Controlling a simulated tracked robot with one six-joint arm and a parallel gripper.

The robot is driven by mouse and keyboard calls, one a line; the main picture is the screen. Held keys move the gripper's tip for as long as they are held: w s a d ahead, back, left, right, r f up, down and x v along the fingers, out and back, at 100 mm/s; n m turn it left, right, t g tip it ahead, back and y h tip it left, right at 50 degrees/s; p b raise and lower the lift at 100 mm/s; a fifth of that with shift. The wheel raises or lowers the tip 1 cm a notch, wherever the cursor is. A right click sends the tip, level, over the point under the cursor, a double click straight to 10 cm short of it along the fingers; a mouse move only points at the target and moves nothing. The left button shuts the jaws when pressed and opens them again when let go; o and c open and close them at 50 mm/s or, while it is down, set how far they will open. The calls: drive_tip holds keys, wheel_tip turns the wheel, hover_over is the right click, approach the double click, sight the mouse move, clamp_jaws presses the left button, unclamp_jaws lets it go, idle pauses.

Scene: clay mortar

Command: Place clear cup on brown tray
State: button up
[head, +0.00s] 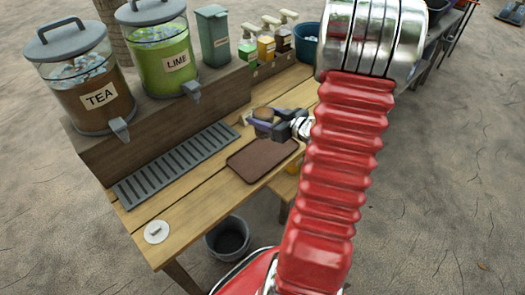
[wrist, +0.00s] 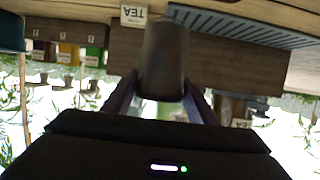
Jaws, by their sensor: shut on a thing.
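The clear cup (wrist: 163,62) looks dark and smoky in the wrist view, a cylinder between the two fingers. My gripper (wrist: 161,100) is shut on it. In the head view my gripper (head: 262,125) is just beyond the far edge of the brown tray (head: 250,165), with the cup's rounded brownish top (head: 264,114) showing between its fingers. The tray lies flat on the wooden table, and its visible surface is bare. The cup's height above the table is hard to tell.
A grey slotted drip grate (head: 178,163) lies left of the tray. Behind it, a raised wooden shelf holds the TEA dispenser (head: 95,98), the LIME dispenser (head: 165,65) and a green canister (head: 213,38). Pump bottles (head: 266,45) stand behind. A white disc (head: 157,232) lies at the front left.

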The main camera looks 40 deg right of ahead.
drive_tip(key=shift+f, duration=2.8)
drive_tip(key=shift+f, duration=2.1)
drive_tip(key=shift+f, duration=0.1)
drive_tip(key=o, duration=1.5)
drive_tip(key=shift+c, duration=0.2)
drive_tip(key=shift+s, duration=0.1)
drive_tip(key=v, duration=1.2)
